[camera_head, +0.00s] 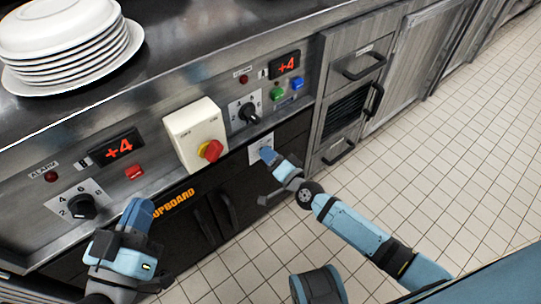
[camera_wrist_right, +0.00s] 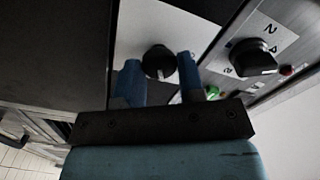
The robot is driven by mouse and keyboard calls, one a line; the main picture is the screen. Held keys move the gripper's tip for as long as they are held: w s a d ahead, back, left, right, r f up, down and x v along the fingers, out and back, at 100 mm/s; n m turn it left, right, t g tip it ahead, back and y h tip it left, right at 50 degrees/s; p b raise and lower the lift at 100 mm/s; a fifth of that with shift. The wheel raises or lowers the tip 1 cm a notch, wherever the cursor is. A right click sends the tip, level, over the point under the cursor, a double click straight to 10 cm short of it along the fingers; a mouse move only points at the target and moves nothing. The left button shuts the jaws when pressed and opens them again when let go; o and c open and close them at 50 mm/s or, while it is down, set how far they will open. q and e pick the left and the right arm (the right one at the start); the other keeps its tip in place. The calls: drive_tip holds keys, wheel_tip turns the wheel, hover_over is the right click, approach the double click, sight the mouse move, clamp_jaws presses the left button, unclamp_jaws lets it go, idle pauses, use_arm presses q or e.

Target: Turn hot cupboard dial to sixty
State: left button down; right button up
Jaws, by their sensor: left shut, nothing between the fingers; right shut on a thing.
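The hot cupboard dial (camera_wrist_right: 158,62) is a black knob on a white plate (camera_wrist_right: 190,22); in the right wrist view it sits between the two blue fingers. My right gripper (camera_head: 268,155) is shut on this dial. In the head view its fingers cover the knob, and only part of the white plate (camera_head: 258,142) shows; I cannot read the dial's setting. The dark cupboard front (camera_head: 185,228) carries orange lettering, "UPBOARD", its start hidden behind my left gripper. My left gripper (camera_head: 138,212) is shut and empty, in front of the panel at the lower left.
Two other black dials (camera_head: 82,207) (camera_head: 249,113) sit on the steel panel beside red "+4" displays (camera_head: 119,149) (camera_head: 285,64). Stacked white plates (camera_head: 65,45) stand on the counter. The tiled floor (camera_head: 440,150) at right is clear.

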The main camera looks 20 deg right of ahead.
idle(0.3)
use_arm(q)
drive_tip(key=shift+f, duration=0.2)
use_arm(e)
drive_tip(key=o, duration=0.9)
drive_tip(key=shift+s, duration=0.1)
use_arm(q)
drive_tip(key=r+p, duration=0.1)
drive_tip(key=r, duration=0.1)
drive_tip(key=r+t+p, duration=0.1)
drive_tip(key=shift+s+a+r, duration=0.15)
drive_tip(key=shift+s+r, duration=0.05)
drive_tip(key=shift+r, duration=0.15)
use_arm(e)
drive_tip(key=v, duration=1.3)
drive_tip(key=shift+s+d, duration=0.1)
drive_tip(key=shift+s, duration=0.2)
